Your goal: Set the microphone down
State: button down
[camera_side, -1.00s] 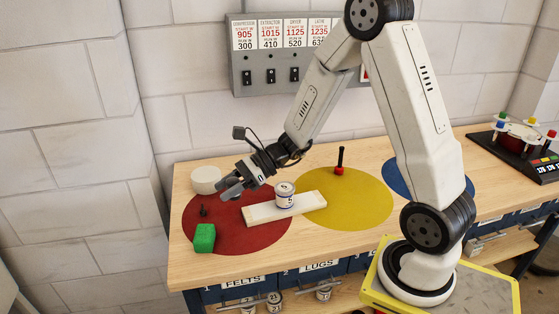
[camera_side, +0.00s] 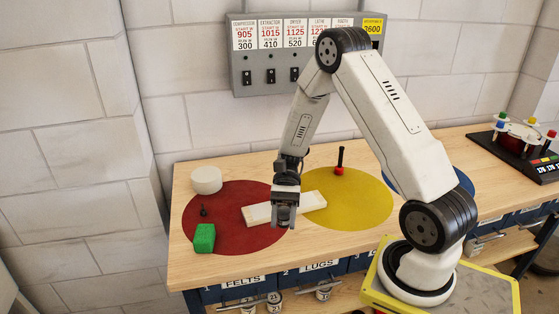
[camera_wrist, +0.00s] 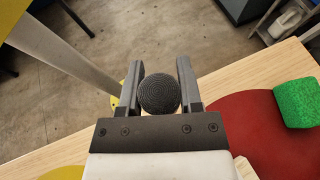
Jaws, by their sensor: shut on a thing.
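The microphone shows in the wrist view as a round dark mesh head (camera_wrist: 159,92) between the two fingers of my gripper (camera_wrist: 158,80). My gripper is shut on it. The rest of the microphone is hidden. In the side view my gripper (camera_side: 285,222) hangs in front of the white board (camera_side: 312,201), near the right side of the red disc (camera_side: 235,236). I cannot make out the microphone in the side view. Whether it touches the bench is not clear.
A green block (camera_side: 204,238), a white round pad (camera_side: 206,180) and a small dark object (camera_side: 203,211) are at the left. A red-based black stick (camera_side: 340,162) stands on the yellow disc (camera_side: 355,205). Open wood (camera_side: 230,276) runs along the front edge.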

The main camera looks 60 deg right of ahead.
jog(key=s+d+f+n+g+h, duration=0.1)
jog(key=s+d+n+g+h, duration=0.1)
jog(key=s+d+n+h, duration=0.1)
jog(key=s+d+f+n+g+h, duration=0.1)
jog(key=s+d+n+g+h, duration=0.2)
jog(key=d, duration=0.4)
jog(key=s+d+f+n+g+h, duration=0.1)
jog(key=s+d+n+g+h, duration=0.1)
jog(key=s+d+n+h, duration=0.3)
jog(key=shift+n+g+h, duration=0.4)
jog(key=shift+n+h, duration=0.2)
jog(key=shift+n, duration=0.3)
jog(key=s+d+n+t+h, duration=0.1)
jog(key=s+d+n+h, duration=0.1)
jog(key=d+n+h, duration=0.5)
jog(key=r+n+t+h, duration=0.1)
jog(key=n+t+h, duration=0.3)
jog(key=t, duration=0.1)
send_over(363, 200)
jog(key=shift+r, duration=0.15)
jog(key=shift+w+f, duration=0.1)
jog(key=shift+f, duration=2.15)
jog(key=shift+f, duration=0.1)
jog(key=shift+f, duration=1.65)
